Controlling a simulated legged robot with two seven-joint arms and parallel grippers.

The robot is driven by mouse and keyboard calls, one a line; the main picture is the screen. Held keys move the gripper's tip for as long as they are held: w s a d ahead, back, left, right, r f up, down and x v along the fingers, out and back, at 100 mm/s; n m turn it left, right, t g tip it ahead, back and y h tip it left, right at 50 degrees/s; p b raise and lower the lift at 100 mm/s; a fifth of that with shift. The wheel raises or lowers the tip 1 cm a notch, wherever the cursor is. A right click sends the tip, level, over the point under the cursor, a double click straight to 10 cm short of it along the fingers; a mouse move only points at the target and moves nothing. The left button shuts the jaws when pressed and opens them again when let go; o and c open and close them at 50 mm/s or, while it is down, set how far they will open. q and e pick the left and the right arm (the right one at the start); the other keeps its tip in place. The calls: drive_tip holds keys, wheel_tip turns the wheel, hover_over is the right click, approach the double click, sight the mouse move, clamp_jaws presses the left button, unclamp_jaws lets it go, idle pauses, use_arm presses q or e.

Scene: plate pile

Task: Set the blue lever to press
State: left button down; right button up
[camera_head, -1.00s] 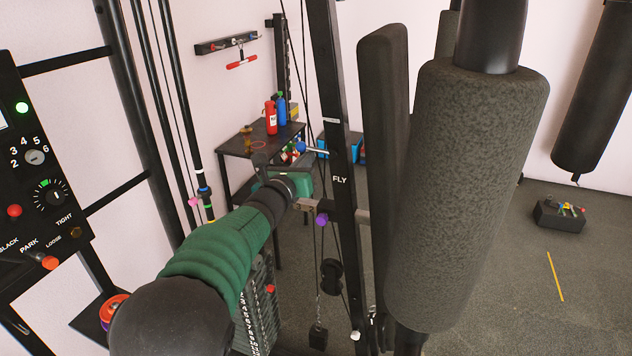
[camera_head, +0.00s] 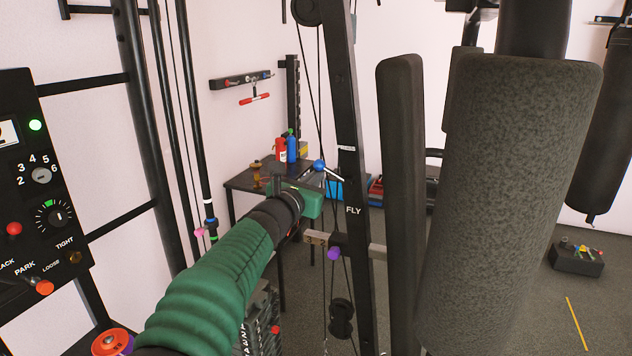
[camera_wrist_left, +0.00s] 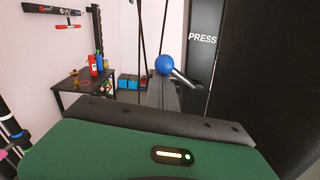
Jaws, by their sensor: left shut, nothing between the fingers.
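The blue lever (camera_head: 319,165) is a blue ball knob on a short silver rod, beside the black upright marked FLY (camera_head: 353,210) in the head view. In the left wrist view the blue knob (camera_wrist_left: 165,64) stands just beyond the grey fingers, with its rod running down right toward the upright. That upright carries the word PRESS (camera_wrist_left: 202,38) there. My left gripper (camera_wrist_left: 162,85) is shut and empty, pointing at the knob; I cannot tell whether it touches. Its green body (camera_head: 307,201) hides most of the fingers in the head view. My right gripper is out of view.
Dark padded rollers (camera_head: 510,200) fill the right side. A control panel (camera_head: 38,185) stands at left. A table with bottles (camera_head: 285,150) is behind. Cables hang near the upright.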

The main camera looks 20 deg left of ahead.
use_arm(q)
wheel_tip(320, 180, down, 5)
drive_tip(key=w+b, duration=0.1)
drive_tip(key=b, duration=0.4)
drive_tip(key=s+a+r+b, duration=0.1)
drive_tip(key=s, duration=0.8)
drive_tip(key=shift+s+r+b, duration=0.15)
drive_tip(key=shift+s+b, duration=0.1)
drive_tip(key=shift+b, duration=0.1)
drive_tip(key=shift+a, duration=0.2)
drive_tip(key=shift+s+a, duration=0.1)
drive_tip(key=shift+a, duration=0.1)
